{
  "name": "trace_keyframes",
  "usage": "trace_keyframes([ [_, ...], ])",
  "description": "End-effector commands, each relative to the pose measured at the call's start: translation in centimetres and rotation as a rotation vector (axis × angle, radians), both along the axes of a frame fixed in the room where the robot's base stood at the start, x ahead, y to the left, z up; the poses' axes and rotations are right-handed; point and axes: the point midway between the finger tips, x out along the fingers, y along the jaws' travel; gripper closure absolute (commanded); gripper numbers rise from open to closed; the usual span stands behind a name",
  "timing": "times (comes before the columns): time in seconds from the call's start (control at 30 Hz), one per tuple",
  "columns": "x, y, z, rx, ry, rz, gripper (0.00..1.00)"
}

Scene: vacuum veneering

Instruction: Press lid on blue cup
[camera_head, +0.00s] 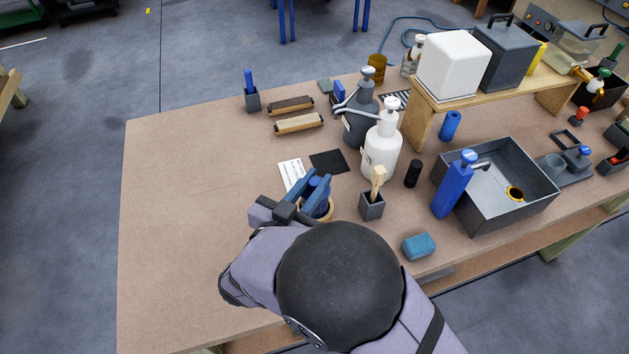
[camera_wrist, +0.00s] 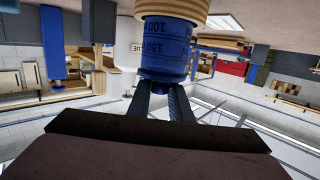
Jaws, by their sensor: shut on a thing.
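The blue cup (camera_wrist: 165,45) shows upside down in the wrist view, with dark graduation marks on its side. A tan ridged ring (camera_wrist: 172,8) surrounds its base end; this ring also shows in the head view (camera_head: 328,213). A darker blue lid with a small knob (camera_wrist: 160,86) is at the cup's mouth end. It looks in line with the cup and against it; I cannot tell if it is fully seated. My gripper (camera_head: 318,187) is shut on the lid's knob, above the cup. My fingers and arm hide much of the cup in the head view.
A printed card (camera_head: 291,174) and black mat (camera_head: 328,161) lie behind my gripper. A grey holder with brushes (camera_head: 371,207) and white pump bottle (camera_head: 381,152) stand to the right, with a blue sponge (camera_head: 419,246) and grey bin (camera_head: 540,178) beyond. The table's left side is clear.

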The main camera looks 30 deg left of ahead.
Motion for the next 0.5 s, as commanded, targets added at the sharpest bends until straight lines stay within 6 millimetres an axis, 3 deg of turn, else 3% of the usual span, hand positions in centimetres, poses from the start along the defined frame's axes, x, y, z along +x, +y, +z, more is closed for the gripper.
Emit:
trace_keyframes([
  [0.5,0.0,0.01,-0.49,0.0,0.0,0.0,1.0],
])
